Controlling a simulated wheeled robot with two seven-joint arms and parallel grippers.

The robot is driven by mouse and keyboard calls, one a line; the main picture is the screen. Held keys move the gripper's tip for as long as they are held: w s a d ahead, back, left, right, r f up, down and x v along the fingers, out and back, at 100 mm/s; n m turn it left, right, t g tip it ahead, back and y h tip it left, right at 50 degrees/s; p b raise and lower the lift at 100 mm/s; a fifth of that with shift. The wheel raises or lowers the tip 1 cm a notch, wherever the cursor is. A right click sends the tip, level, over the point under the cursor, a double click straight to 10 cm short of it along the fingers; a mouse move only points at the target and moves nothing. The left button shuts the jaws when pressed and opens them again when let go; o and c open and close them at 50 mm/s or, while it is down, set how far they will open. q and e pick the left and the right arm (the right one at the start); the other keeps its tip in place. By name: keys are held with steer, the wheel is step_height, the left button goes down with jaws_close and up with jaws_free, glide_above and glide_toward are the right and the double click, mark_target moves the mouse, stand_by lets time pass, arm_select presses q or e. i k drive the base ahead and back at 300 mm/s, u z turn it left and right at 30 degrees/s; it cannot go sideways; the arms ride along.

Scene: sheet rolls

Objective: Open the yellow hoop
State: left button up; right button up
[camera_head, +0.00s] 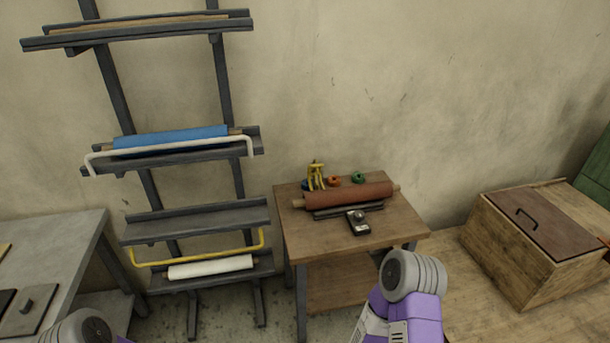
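The yellow hoop (197,256) is a thin bar with bent ends on the lowest shelf of the dark metal rack (196,222). It spans the front of that shelf, around and above a white roll (210,267) lying there. Parts of my two arms show at the bottom edge, one at the lower left and one right of centre. Both are well apart from the hoop. Neither gripper's fingers can be seen.
A blue roll (172,138) lies behind a white hoop (170,148) on a higher shelf. A wooden table (300,236) with a red-brown roll (348,193) stands right of the rack. A grey table (52,236) is at left, a lidded wooden box (507,254) at right.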

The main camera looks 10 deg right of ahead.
mark_target(315, 169)
steer(key=u, duration=0.55)
steer(key=i, duration=1.05)
steer(key=u, duration=0.25)
